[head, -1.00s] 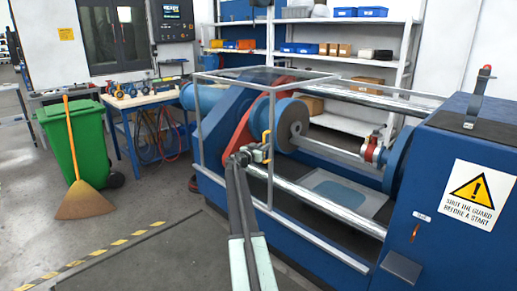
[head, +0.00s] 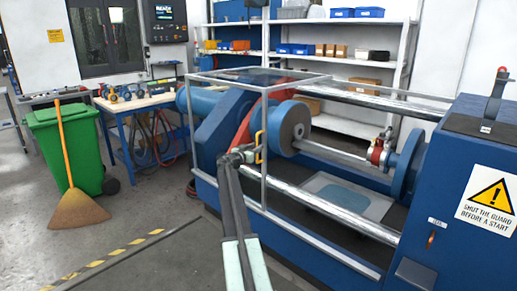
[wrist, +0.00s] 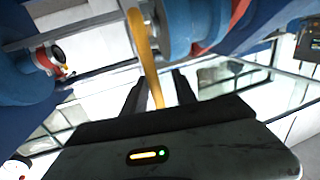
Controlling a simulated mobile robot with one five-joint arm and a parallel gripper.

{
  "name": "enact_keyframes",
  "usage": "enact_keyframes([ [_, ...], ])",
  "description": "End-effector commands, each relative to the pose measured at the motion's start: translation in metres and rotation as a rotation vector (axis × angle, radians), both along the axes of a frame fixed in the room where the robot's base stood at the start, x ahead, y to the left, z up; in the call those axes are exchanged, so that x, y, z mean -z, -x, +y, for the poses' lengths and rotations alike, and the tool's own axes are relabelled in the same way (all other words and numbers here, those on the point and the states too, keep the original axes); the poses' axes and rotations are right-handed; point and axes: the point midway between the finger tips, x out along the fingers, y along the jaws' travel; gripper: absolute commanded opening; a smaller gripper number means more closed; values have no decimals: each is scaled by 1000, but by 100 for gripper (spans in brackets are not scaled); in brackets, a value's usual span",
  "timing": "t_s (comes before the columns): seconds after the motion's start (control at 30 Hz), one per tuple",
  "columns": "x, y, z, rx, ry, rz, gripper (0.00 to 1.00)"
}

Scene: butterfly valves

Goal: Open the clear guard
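The clear guard (head: 264,111) is a see-through box with a thin grey frame over the chuck end of the blue lathe. It stands down over the red and blue parts. Its yellow handle (head: 259,147) is upright on the front, near the corner post. In the wrist view the handle (wrist: 145,55) runs down between my gripper's two dark fingers (wrist: 157,92), with space beside it. My gripper (head: 243,153) is open at the handle in the head view. The handle's lower end is hidden behind the gripper body in the wrist view.
The blue end housing (head: 455,190) with a warning sign (head: 488,205) stands at right. A long front rail (head: 330,238) runs low along the lathe. A green bin (head: 65,150) and broom (head: 75,208) stand at left. The floor in front of them is clear.

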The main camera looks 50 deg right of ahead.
Motion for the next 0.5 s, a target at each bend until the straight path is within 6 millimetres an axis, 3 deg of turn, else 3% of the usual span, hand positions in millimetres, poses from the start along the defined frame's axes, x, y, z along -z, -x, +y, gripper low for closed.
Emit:
enact_keyframes([
  [0.33,-1,5,-2,7,2,2,36],
  [0.5,-1,8,16,6,2,2,36],
])
